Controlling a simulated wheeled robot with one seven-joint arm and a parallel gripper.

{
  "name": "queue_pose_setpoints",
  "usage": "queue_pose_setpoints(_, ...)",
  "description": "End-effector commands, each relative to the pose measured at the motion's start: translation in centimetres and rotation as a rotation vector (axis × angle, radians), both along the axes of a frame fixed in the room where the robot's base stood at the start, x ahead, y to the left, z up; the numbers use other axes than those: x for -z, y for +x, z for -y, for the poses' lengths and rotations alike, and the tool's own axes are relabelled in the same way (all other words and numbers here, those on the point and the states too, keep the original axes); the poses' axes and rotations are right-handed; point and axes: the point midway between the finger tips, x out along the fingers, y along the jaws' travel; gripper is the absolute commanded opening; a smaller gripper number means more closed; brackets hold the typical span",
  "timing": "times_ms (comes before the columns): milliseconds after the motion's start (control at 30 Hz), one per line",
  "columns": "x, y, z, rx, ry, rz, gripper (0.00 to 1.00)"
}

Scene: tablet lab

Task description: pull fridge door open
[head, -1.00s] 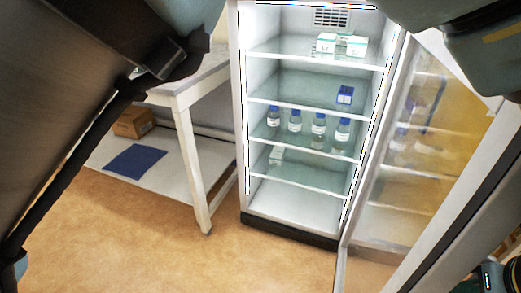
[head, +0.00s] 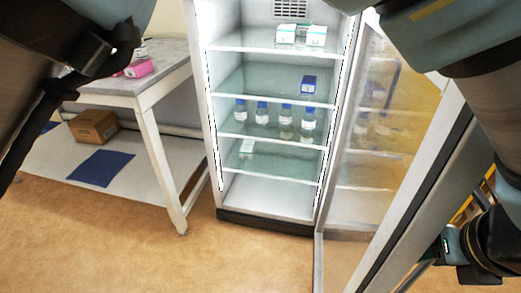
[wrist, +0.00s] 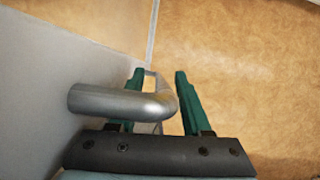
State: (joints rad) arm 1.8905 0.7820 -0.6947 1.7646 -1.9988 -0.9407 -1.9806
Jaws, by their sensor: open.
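The fridge (head: 227,212) stands upright with its front open in the head view. Its glass door (head: 405,105) is swung out to the right, well away from the shelves. In the wrist view the grey tubular door handle (wrist: 105,100) sticks out from the pale door face (wrist: 45,60) and bends between my fingers. My gripper (wrist: 158,74) has its two green fingers open, one on each side of the handle's bent end. Whether a finger touches the handle is not clear. In the head view the handle and fingertips are hidden behind the door and arm.
A white-legged bench (head: 155,165) stands left of the fridge, with a cardboard box (head: 94,127) and a blue mat (head: 101,168) on its lower shelf. Bottles (head: 262,112) and small boxes (head: 316,36) stand inside the fridge. The tan floor (head: 110,240) in front is clear.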

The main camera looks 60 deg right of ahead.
Motion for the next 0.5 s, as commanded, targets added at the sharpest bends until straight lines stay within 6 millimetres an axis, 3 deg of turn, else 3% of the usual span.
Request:
queue_pose_setpoints(167, -1.5, -0.3, -0.5, 0.000, -0.003, -0.002, 0.48)
queue_pose_setpoints(500, -7.4, -1.1, -2.8, 0.000, -0.003, -0.002, 0.48)
